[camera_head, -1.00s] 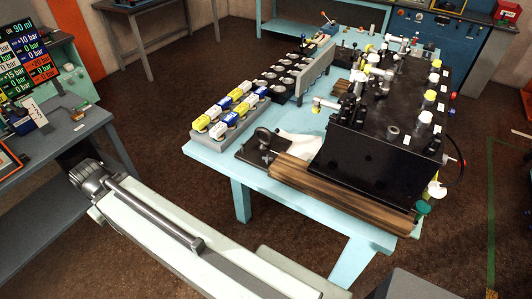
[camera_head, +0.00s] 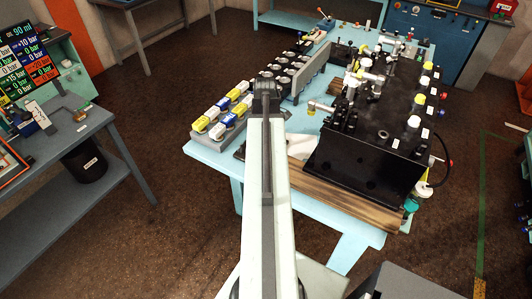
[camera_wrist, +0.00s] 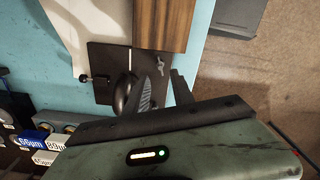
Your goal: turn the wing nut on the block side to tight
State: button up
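A small metallic wing nut (camera_wrist: 158,69) sits on a dark plate (camera_wrist: 103,58) beside the end of a wooden beam in the wrist view. A second small dark fastener (camera_wrist: 84,77) is at the plate's left edge. A dark round knob (camera_wrist: 125,90) stands between them. My gripper (camera_wrist: 159,76) is open, its two fingers apart and nothing visibly held between them. The wing nut appears just beyond the fingertips; I cannot tell whether they touch it. In the head view my arm hides most of the plate, and the fingers are hidden there. The black block (camera_head: 370,145) stands to the right.
The wooden beam (camera_head: 345,195) lies along the table front, and also shows in the wrist view (camera_wrist: 163,25). Racks of yellow, white and blue parts (camera_head: 222,122) stand left of my arm on the light-blue table (camera_head: 215,160). A side bench (camera_head: 55,150) is at the left.

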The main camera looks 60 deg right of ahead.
notch_tip(320, 180, down, 8)
jog(key=b, duration=0.8)
jog(key=shift+w, duration=0.1)
jog(key=shift+r, duration=0.1)
